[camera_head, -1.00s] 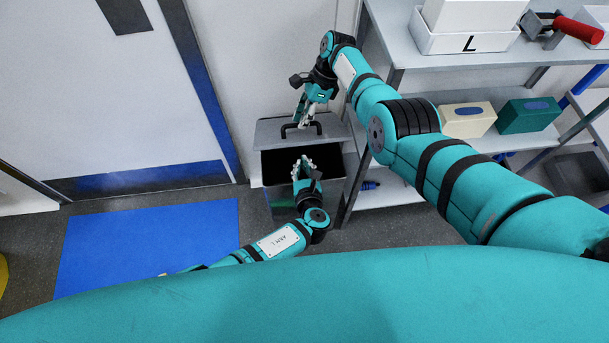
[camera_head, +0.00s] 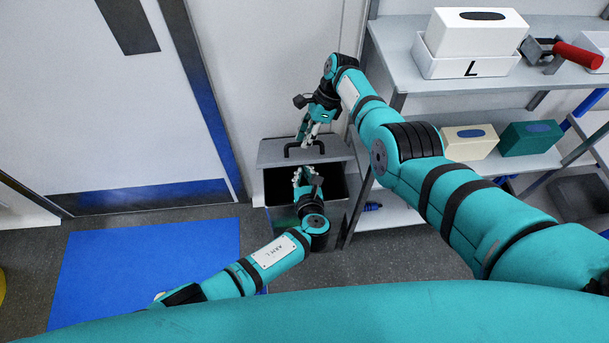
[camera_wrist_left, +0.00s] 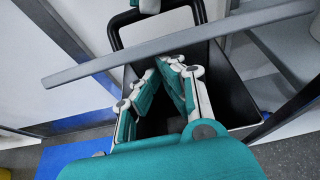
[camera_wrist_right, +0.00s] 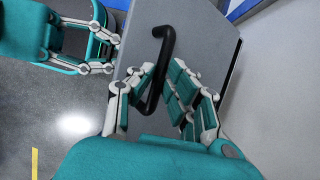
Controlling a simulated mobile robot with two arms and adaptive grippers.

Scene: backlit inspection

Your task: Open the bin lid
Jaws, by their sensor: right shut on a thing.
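The grey bin (camera_head: 279,218) stands by the wall with its dark opening partly uncovered. Its grey lid (camera_head: 272,150) is raised and carries a black handle (camera_head: 304,150); the lid's edge crosses the left wrist view (camera_wrist_left: 90,66). My right gripper (camera_head: 306,142) is shut on the handle, and its fingers close around the bar in the right wrist view (camera_wrist_right: 170,66). My left gripper (camera_head: 303,173) is over the bin opening, just below the lid's front edge. It is empty with a small gap between its fingertips (camera_wrist_left: 161,68). Whether it touches the lid is unclear.
A shelf unit (camera_head: 400,70) stands right of the bin, with white boxes (camera_head: 475,40), a cream box (camera_head: 470,143) and a green box (camera_head: 530,138). A door (camera_head: 90,100) is at left, with a blue mat (camera_head: 150,260) on clear floor before it.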

